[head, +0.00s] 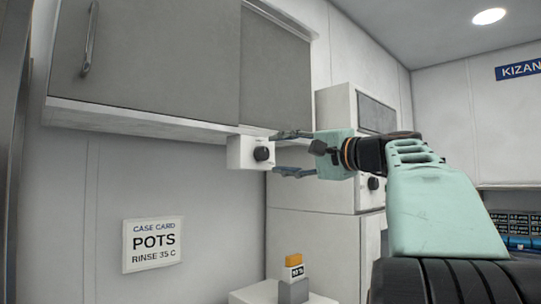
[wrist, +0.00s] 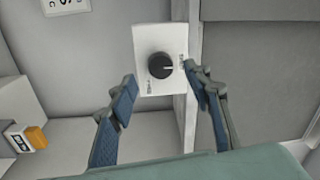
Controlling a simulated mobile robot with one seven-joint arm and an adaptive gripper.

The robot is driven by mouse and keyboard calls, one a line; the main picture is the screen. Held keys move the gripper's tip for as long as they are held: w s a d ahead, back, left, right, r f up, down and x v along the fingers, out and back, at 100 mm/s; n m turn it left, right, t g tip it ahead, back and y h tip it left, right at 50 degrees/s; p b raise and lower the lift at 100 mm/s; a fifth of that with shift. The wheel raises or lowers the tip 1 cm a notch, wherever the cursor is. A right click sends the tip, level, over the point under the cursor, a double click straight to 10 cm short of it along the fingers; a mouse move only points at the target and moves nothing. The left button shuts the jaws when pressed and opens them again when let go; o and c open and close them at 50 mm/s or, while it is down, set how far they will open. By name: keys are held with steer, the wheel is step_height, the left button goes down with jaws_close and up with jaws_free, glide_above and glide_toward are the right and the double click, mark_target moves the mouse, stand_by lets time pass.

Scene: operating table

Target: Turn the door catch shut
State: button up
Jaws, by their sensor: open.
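The door catch is a black round knob (head: 262,154) on a white box (head: 243,152) under the grey wall cabinet. In the wrist view the knob (wrist: 160,66) sits on its white plate (wrist: 153,38), with a pale pointer line toward the right. Small lettering lies at the right and lower left of the knob, too small to read. My gripper (head: 273,154) is open and empty, its fingers pointing at the knob from the right.
The grey cabinet door (head: 145,62) with a handle hangs above. A white unit (head: 345,112) with another black knob (head: 374,183) stands behind my gripper. An orange-topped item (head: 293,276) stands on a white surface below. A "POTS" sign (head: 153,244) is on the wall.

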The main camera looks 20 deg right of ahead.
steer(key=v, duration=0.7)
steer(key=shift+s, duration=0.2)
steer(key=shift+d, duration=0.15)
